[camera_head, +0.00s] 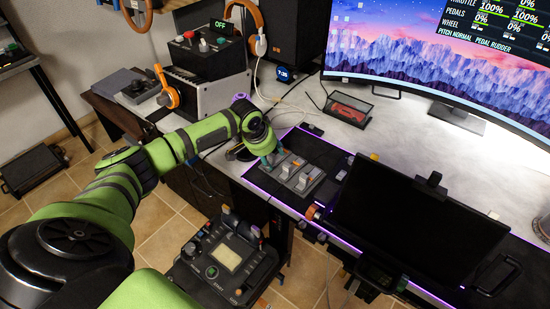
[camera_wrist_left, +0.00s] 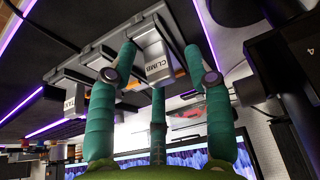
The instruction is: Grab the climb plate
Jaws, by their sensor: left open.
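The climb plate (camera_wrist_left: 158,62), a light grey block lettered CLIMB, is in the left wrist view. It sits on a dark grey panel (camera_wrist_left: 100,48) and lies between the teal fingers of my left gripper (camera_wrist_left: 159,65). The fingers are open, with one on each side of the plate; I cannot tell if any touches it. A second plate lettered TAXI (camera_wrist_left: 70,102) is to its left. In the head view my left gripper (camera_head: 270,154) is at the upper left end of the panel (camera_head: 300,190), which lies on the desk. My right gripper is not visible.
A dark screen (camera_head: 415,220) stands on the desk right of the panel. A large curved monitor (camera_head: 440,65) is behind. A small clear case with a red object (camera_head: 347,109) and orange headphones (camera_head: 257,30) are farther back. A control box (camera_head: 225,260) is in front of the desk.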

